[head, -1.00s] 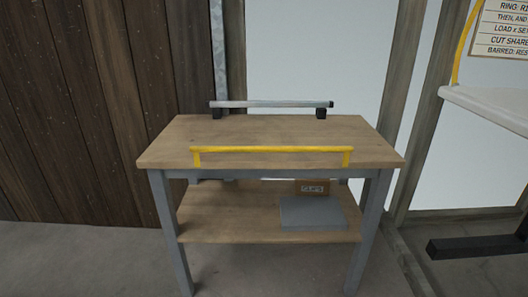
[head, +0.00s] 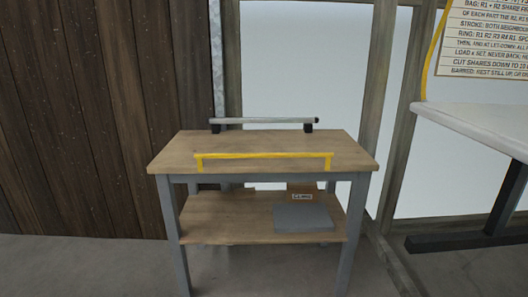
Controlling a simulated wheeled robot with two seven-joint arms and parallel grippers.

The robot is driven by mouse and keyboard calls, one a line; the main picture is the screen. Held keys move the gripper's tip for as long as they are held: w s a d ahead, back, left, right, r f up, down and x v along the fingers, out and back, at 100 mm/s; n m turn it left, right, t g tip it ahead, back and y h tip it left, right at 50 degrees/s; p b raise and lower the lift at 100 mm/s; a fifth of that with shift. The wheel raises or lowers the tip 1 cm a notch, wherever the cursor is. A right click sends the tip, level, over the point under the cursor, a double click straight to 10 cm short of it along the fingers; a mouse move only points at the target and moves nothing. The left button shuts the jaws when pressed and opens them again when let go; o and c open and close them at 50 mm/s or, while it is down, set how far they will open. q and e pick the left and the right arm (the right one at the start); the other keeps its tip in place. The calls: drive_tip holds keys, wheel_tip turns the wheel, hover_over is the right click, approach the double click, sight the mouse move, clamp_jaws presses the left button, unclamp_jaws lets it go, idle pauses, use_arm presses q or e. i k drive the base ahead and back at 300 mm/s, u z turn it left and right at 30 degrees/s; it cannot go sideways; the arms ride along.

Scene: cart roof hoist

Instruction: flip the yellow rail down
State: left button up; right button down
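The yellow rail (head: 264,156) runs along the front edge of a wooden-topped cart (head: 270,142). Neither of my grippers shows in the head view, and nothing touches the rail.
A grey metal bar (head: 262,121) on black blocks lies along the cart's back edge. The lower shelf (head: 220,218) holds a grey flat box (head: 303,218) and a small brown box (head: 301,190). A white table (head: 485,125) stands at right. Floor in front is clear.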

sight(199, 157)
drive_tip(key=z, duration=0.85)
drive_tip(key=i, duration=0.75)
drive_tip(key=u, duration=1.9)
